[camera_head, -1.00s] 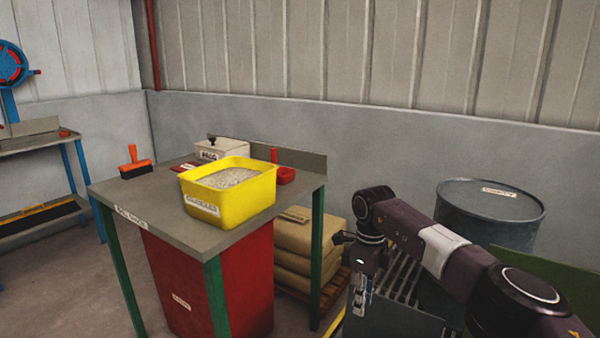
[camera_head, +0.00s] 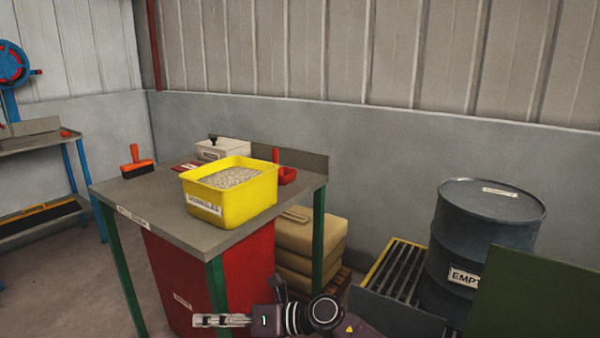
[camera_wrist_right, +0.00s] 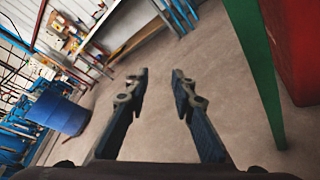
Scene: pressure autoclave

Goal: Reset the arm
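My right gripper (camera_head: 222,321) is at the bottom of the head view, low in front of the red bin under the grey table. Its fingers point left. In the right wrist view the two fingers (camera_wrist_right: 160,85) stand apart with bare floor between them, so it is open and empty. My right arm is folded low at the bottom edge. My left gripper is not in view.
A grey table (camera_head: 150,212) with green legs holds a yellow tub (camera_head: 232,204) of granules. A red bin (camera_head: 250,270) stands beneath it. A dark drum (camera_head: 470,235), a grate (camera_head: 398,268) and stacked sacks (camera_head: 310,236) are right. Floor at left is clear.

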